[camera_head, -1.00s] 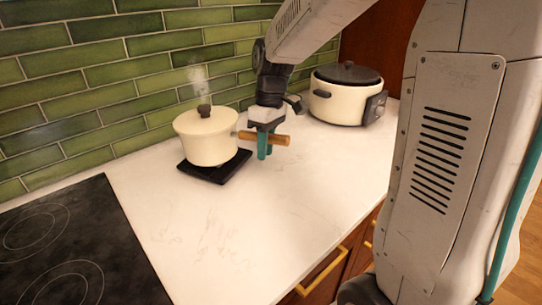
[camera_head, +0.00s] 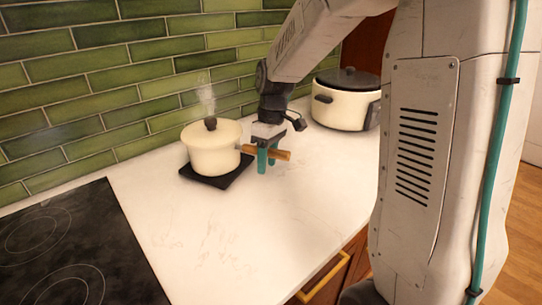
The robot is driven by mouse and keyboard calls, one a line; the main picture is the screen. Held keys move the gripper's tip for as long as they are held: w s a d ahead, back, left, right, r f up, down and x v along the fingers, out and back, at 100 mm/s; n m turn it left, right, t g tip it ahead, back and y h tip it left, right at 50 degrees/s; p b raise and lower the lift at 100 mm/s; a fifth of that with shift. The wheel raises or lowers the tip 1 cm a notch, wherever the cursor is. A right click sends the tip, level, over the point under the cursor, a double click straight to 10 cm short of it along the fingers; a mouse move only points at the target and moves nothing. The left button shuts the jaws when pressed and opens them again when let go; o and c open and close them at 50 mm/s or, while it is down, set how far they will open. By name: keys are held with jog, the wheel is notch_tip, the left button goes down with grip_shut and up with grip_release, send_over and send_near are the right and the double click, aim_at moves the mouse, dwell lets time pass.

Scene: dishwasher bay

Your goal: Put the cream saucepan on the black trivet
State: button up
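The cream saucepan (camera_head: 212,152) stands upright with its lid on, a dark knob on top and steam above it. It rests on the black trivet (camera_head: 219,182), whose front and right edges show beneath it. Its wooden handle (camera_head: 283,155) points to the right. My gripper (camera_head: 267,159) is at the handle from above, with its teal fingers spread apart, one on the near side and one on the far side of the handle. The exact gap between fingers and handle is too small to tell.
A cream cooker (camera_head: 341,106) with a dark lid stands at the back right, behind my gripper. A black hob (camera_head: 70,250) lies at the front left. The green tiled wall (camera_head: 110,70) runs close behind the saucepan. The white counter (camera_head: 235,240) in front is clear.

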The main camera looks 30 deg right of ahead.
notch_tip(320, 180, up, 11)
jog(key=w+d, duration=0.1)
jog(key=d, duration=0.1)
jog(key=s+a+r+m, duration=0.2)
jog(key=s+a+r, duration=0.15)
jog(key=s, duration=0.45)
jog(key=s+a+f+m+t+h, duration=0.1)
jog(key=s+f+m, duration=0.1)
jog(key=s, duration=0.7)
jog(key=s+a+f+m+t, duration=0.1)
jog(key=s+f+m, duration=0.1)
jog(key=s, duration=0.7)
jog(key=shift+a+f+m+t+h, duration=0.3)
jog(key=shift+f+h, duration=0.1)
jog(key=shift+f, duration=0.25)
